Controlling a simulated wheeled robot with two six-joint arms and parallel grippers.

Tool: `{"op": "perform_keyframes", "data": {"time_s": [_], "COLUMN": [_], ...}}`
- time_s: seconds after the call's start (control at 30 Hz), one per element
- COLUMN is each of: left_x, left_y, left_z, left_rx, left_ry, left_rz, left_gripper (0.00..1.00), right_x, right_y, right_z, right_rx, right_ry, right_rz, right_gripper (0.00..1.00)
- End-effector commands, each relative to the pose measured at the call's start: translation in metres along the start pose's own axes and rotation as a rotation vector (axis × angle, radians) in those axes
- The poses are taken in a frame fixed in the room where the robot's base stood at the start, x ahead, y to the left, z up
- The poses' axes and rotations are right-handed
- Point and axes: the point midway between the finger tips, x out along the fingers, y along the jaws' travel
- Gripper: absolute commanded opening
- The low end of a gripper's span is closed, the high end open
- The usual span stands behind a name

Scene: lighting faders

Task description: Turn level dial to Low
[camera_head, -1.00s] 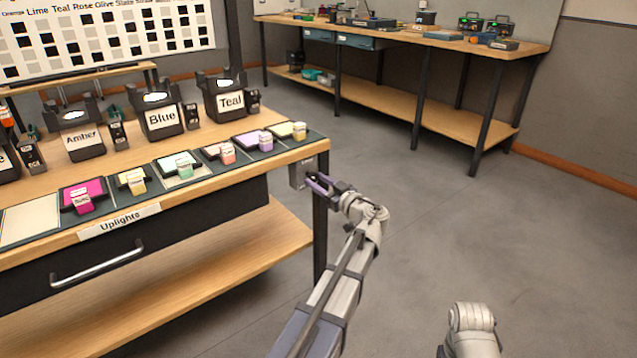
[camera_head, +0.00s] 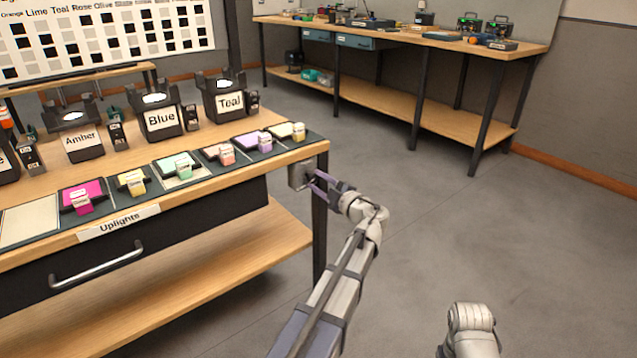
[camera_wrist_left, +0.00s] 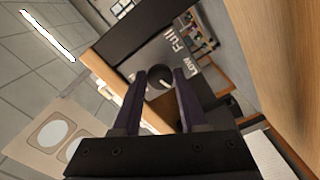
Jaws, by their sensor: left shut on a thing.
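The level dial (camera_wrist_left: 159,78) is a dark round knob with a small light mark, on a dark grey panel (camera_wrist_left: 140,48) in the left wrist view. The words Full and Low show on the panel, up and right of the knob. The mark sits at the knob's lower right in that view. My left gripper (camera_wrist_left: 159,75) has its two purple fingers on either side of the knob, shut on it. In the head view the panel is a grey box (camera_head: 298,174) at the table's right end, with my left gripper (camera_head: 315,181) against it. My right gripper is out of view.
The wooden table (camera_head: 312,151) carries a row of coloured faders, and lamps labelled Amber, Blue and Teal (camera_head: 230,102). A table leg (camera_head: 319,235) stands just below the grey box. A second workbench (camera_head: 440,45) is at the back. The floor to the right is clear.

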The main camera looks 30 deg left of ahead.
Motion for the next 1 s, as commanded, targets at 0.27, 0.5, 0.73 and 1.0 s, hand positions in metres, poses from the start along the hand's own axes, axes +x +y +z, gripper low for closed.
{"op": "perform_keyframes", "data": {"time_s": [0.27, 0.5, 0.73, 1.0], "left_x": [-0.0004, -0.0004, -0.0004, -0.0004], "left_y": [0.0, 0.0005, 0.0006, 0.0006], "left_z": [-0.0003, -0.0003, -0.0002, -0.0002], "left_rx": [-0.215, -0.336, -0.391, -0.406], "left_ry": [0.0, -0.001, -0.001, -0.002], "left_rz": [-0.003, -0.004, -0.005, -0.005], "left_gripper": [0.0, 0.0, 0.0, 0.0], "right_x": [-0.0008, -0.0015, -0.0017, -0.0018], "right_y": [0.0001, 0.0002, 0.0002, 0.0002], "right_z": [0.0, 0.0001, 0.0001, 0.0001], "right_rx": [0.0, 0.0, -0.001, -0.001], "right_ry": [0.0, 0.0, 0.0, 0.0], "right_rz": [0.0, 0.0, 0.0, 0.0], "right_gripper": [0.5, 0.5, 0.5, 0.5]}}
